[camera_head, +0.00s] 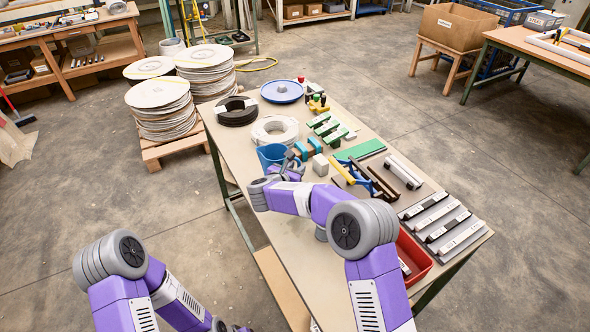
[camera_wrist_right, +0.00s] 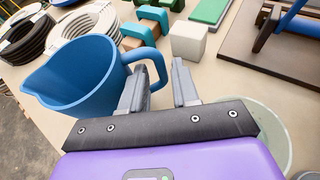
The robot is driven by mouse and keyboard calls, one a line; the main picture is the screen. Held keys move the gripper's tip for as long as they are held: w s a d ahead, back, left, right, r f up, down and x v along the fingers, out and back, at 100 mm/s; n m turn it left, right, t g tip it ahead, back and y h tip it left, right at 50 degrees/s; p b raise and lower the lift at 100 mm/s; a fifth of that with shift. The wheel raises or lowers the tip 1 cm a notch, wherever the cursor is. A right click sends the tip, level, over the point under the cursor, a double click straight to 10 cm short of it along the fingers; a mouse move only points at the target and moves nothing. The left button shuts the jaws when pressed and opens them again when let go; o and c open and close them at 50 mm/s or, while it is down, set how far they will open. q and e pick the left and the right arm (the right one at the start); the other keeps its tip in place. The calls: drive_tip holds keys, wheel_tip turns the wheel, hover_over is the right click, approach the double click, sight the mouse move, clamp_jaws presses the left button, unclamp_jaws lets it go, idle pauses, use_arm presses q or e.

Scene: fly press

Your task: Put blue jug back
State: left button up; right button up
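The blue jug (camera_head: 268,154) stands upright on the workbench near its left edge; in the right wrist view it (camera_wrist_right: 82,78) is large at the left, its handle to the right. My right gripper (camera_wrist_right: 158,82) is open, fingers apart beside the jug. The handle's outer part shows between the fingertips, and the left finger overlaps the handle loop. I cannot tell whether either finger touches it. In the head view the right gripper (camera_head: 290,166) is just right of the jug. My left arm is low at the left, its gripper barely visible at the bottom edge.
Black (camera_head: 237,111) and white (camera_head: 275,130) coils lie behind the jug. Blue-and-wood blocks (camera_head: 308,149) and a pale block (camera_head: 320,165) are close right. A pale round item (camera_wrist_right: 262,118) sits right of the fingers. A red bin (camera_head: 412,262) is at the near end.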

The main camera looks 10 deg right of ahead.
drive_tip(key=shift+o, duration=0.5)
drive_tip(key=shift+r, duration=0.2)
drive_tip(key=p+v, duration=0.2)
drive_tip(key=v, duration=1)
drive_tip(key=shift+f, duration=0.1)
